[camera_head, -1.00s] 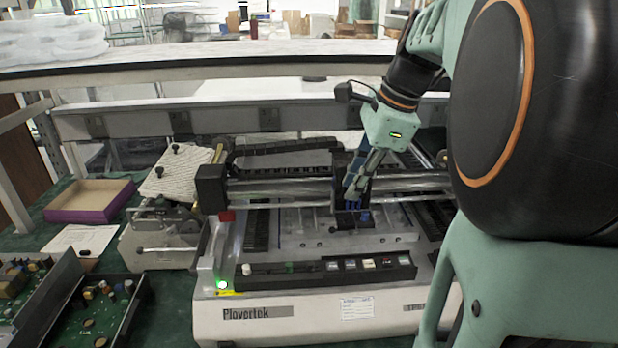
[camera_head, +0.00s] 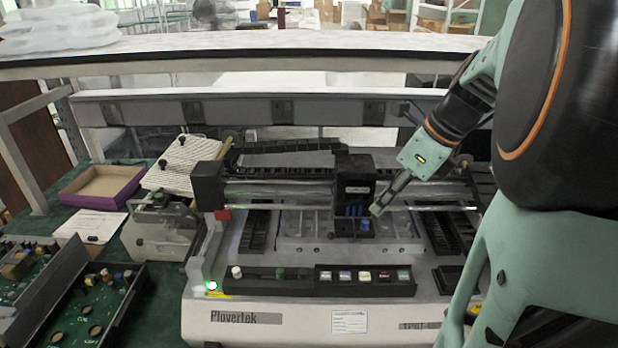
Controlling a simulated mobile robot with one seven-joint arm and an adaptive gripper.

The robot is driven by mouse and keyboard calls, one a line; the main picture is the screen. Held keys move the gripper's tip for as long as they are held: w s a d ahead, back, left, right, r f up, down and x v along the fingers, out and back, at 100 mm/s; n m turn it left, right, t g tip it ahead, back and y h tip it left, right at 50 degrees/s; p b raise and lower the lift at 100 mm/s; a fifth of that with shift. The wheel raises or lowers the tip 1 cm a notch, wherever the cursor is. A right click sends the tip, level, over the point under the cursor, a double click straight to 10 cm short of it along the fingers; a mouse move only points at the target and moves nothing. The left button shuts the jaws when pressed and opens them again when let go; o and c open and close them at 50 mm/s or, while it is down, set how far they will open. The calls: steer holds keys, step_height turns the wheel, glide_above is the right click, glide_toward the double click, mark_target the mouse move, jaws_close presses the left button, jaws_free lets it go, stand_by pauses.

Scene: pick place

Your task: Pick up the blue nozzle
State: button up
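A small blue piece, which looks like the blue nozzle (camera_head: 365,225), stands upright on a small dark block on the machine's bed, just below the black carriage head (camera_head: 354,180). Several other thin blue parts (camera_head: 353,210) hang in a row under that head. My gripper (camera_head: 376,210) points down and to the left, with its fingertips just above and to the right of the blue piece, apart from it in the picture. The fingers show as one narrow shape, so their opening is not clear. I see nothing held between them.
The white Plovertek machine (camera_head: 285,328) fills the middle, with a rail (camera_head: 275,188) across it behind the nozzle. A purple-sided box (camera_head: 100,188) and circuit boards in trays (camera_head: 85,318) lie at left. A grey bar (camera_head: 240,108) runs behind the machine.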

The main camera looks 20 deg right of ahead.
mark_target(365, 221)
steer(key=x, duration=0.6)
steer(key=shift+w+f+b, duration=0.25)
steer(key=shift+f+b, duration=0.05)
steer(key=shift+f, duration=0.05)
steer(key=c, duration=0.4)
steer(key=shift+r, duration=0.15)
